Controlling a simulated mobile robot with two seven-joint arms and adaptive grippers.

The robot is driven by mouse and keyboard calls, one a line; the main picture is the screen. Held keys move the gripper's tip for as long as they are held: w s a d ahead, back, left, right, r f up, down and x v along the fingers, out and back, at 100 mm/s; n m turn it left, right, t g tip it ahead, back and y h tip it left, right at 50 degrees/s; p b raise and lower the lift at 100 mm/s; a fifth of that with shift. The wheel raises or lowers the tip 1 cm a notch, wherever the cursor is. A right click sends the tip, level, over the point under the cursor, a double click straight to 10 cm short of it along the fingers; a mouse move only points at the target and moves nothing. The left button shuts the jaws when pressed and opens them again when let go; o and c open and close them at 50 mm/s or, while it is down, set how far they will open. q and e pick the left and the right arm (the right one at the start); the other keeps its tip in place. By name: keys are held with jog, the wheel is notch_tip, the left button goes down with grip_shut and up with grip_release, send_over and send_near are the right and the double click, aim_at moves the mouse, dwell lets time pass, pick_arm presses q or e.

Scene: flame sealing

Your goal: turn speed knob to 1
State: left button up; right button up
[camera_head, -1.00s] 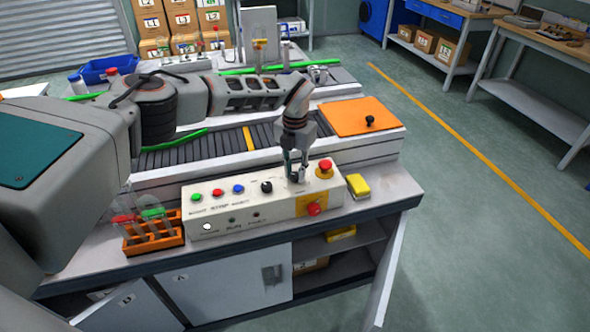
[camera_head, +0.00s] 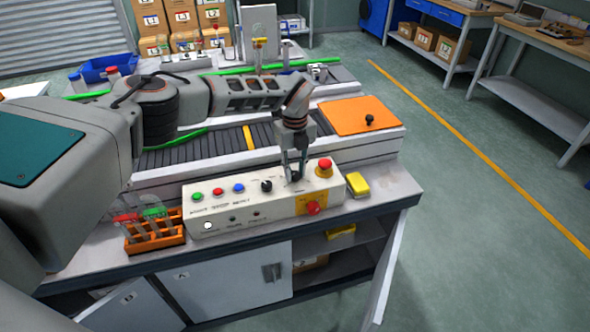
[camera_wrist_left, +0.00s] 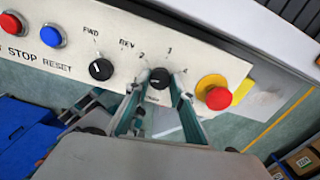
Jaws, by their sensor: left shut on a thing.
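The white control panel (camera_head: 218,219) stands on the front of the bench. Its black speed knob (camera_wrist_left: 160,77) sits between a direction knob (camera_wrist_left: 101,69) and a red emergency button (camera_wrist_left: 213,91). My left gripper (camera_head: 294,178) points down at the panel from above. In the wrist view its two fingers (camera_wrist_left: 159,83) are shut on the sides of the speed knob. Small printed numbers ring the knob; I cannot tell which one its pointer faces. My right gripper is not in view.
Green, red and blue buttons (camera_head: 218,191) line the panel's left part. A second red button (camera_head: 313,208) is on its front face. A yellow block (camera_head: 358,185) lies to the right. An orange tube rack (camera_head: 150,247) stands left. A conveyor (camera_head: 220,146) runs behind.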

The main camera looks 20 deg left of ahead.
aim_at(295, 174)
pick_arm(q)
jog(key=shift+n, duration=1.6)
jog(key=o, duration=1.1)
jog(key=shift+o, duration=0.2)
notch_tip(295, 174, up, 12)
